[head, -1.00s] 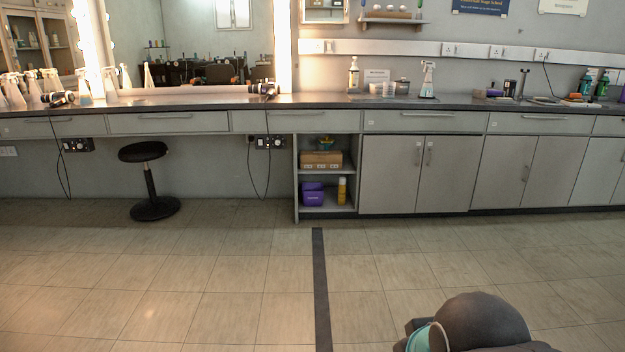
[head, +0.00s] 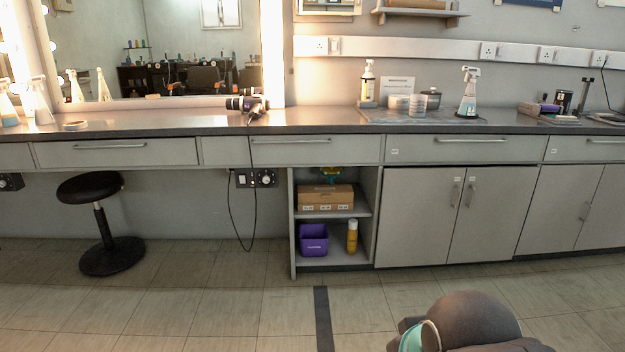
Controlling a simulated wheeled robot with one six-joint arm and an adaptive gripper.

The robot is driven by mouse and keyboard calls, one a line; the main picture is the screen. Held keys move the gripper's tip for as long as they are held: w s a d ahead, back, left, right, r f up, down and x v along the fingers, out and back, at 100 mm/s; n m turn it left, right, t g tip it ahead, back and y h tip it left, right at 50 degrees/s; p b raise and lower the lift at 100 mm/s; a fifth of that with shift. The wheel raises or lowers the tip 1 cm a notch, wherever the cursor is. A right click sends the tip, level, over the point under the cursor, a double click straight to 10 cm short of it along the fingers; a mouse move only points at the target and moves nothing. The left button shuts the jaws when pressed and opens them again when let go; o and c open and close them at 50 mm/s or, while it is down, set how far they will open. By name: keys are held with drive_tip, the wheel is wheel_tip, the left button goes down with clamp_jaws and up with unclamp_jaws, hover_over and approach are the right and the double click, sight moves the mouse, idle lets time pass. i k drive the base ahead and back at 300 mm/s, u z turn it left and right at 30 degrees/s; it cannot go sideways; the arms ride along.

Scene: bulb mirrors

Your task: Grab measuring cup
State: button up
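I cannot make out for certain which thing is the measuring cup. On the counter, small pale tubs (head: 398,102) and a pale stacked container (head: 417,106) stand beside a dark-lidded jar (head: 432,98), too small to tell apart in detail. A green cup-like item (head: 331,173) sits on top of the cardboard box in the open shelf, partly hidden under the shelf top. A dark rounded part of my own arm shows at the bottom right. My gripper is not in view.
The long counter (head: 330,121) runs across the view. A pump bottle (head: 367,84), a spray bottle (head: 468,93) and a hair dryer (head: 247,103) are on it. The open shelf holds a cardboard box (head: 326,197), purple bin (head: 313,240) and yellow bottle (head: 352,237). A black stool (head: 100,225) stands left. The floor ahead is clear.

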sight(418, 104)
drive_tip(key=i, duration=1.85)
